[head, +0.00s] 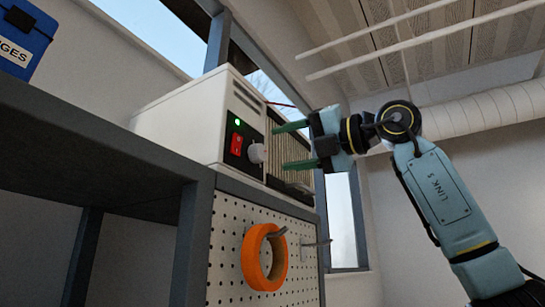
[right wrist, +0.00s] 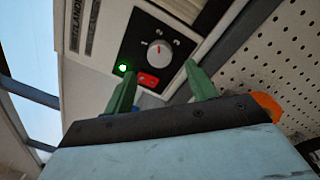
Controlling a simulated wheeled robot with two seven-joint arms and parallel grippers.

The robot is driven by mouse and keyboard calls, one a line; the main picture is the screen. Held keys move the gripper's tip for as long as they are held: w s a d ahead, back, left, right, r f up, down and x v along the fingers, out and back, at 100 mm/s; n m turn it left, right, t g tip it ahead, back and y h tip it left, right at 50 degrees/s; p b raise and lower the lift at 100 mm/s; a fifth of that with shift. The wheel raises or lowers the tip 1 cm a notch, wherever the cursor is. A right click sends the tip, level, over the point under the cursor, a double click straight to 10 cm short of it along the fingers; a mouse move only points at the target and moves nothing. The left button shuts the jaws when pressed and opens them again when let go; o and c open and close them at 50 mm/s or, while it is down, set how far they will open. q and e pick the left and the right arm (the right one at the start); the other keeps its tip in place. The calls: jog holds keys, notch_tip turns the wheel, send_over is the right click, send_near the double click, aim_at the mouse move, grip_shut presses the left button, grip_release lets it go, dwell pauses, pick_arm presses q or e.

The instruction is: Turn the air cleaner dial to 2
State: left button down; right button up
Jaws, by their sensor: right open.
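The air cleaner (head: 190,115) is a white box on top of the shelf unit. Its black front panel has a lit green lamp (head: 238,122), a red switch (head: 236,144) and a white round dial (head: 257,153). My left gripper is out of view.
Below the cleaner, an orange ring (head: 264,257) hangs on a hook of the white pegboard (head: 225,240). A dark shelf (head: 90,135) runs left, with a blue box (head: 25,38) on it. A window post stands behind the cleaner. Space right of the cleaner holds only my arm.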

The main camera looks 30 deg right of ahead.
jog(key=b+v, duration=0.1)
jog(key=v, duration=0.7)
jog(key=shift+s, duration=0.2)
